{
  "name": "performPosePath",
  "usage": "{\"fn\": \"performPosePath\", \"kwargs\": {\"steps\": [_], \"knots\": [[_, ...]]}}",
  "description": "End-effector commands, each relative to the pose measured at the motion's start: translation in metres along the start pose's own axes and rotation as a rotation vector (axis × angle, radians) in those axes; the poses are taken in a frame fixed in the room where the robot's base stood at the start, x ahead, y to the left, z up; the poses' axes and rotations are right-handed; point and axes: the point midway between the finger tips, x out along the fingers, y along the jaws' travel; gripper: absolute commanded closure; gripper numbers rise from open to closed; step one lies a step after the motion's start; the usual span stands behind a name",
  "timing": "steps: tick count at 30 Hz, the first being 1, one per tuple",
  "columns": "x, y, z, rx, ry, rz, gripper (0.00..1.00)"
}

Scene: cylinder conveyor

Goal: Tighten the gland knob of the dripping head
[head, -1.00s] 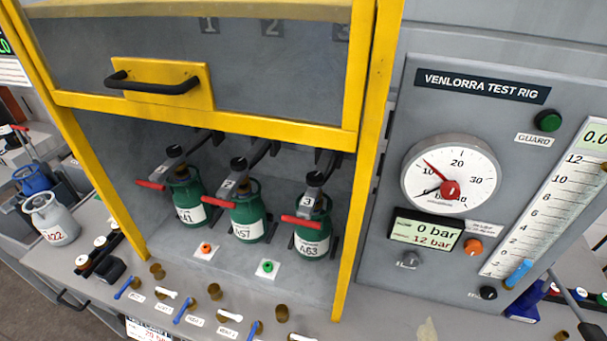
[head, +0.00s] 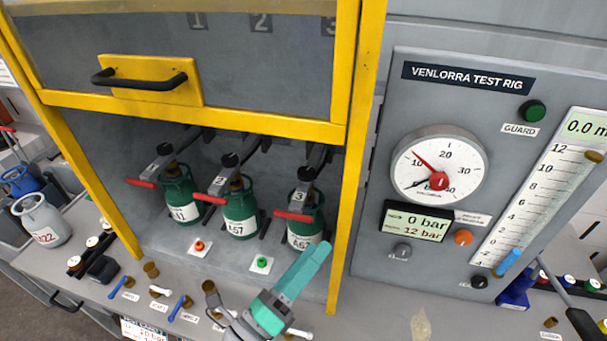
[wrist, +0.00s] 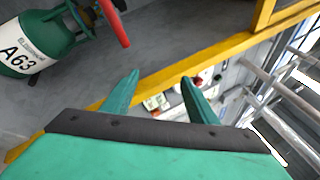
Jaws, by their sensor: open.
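Three green cylinders stand in the yellow-framed bay in the head view: the left one (head: 181,209), the middle one (head: 240,222) and the right one (head: 305,227). Black knobs, numbered heads and red levers sit above them. The right cylinder, labelled A63, also shows in the wrist view (wrist: 22,55) with a red lever (wrist: 114,22). My gripper (head: 315,258) is open and empty, in front of the right cylinder's lower part. Its two teal fingers also show in the wrist view (wrist: 158,92). No drip can be made out on any head.
The yellow guard (head: 190,105) is raised above the bay, with a black handle. A yellow post (head: 358,150) stands right of the cylinders. The gauge panel (head: 372,235) reads 0 bar. A grey cylinder (head: 42,220) stands at left.

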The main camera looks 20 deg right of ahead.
Motion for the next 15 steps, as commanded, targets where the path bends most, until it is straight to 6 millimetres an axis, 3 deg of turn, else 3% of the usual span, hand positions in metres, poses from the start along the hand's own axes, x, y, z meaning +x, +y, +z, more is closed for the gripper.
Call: {"fn": "performPosePath", "kwargs": {"steps": [9, 12, 15], "knots": [[-0.007, 0.054, 0.092, 0.364, 0.126, 0.423, 0.47], [0.0, 0.056, 0.114, 0.485, 0.177, 0.527, 0.47], [0.022, 0.048, 0.12, 0.619, 0.248, 0.58, 0.47]]}}
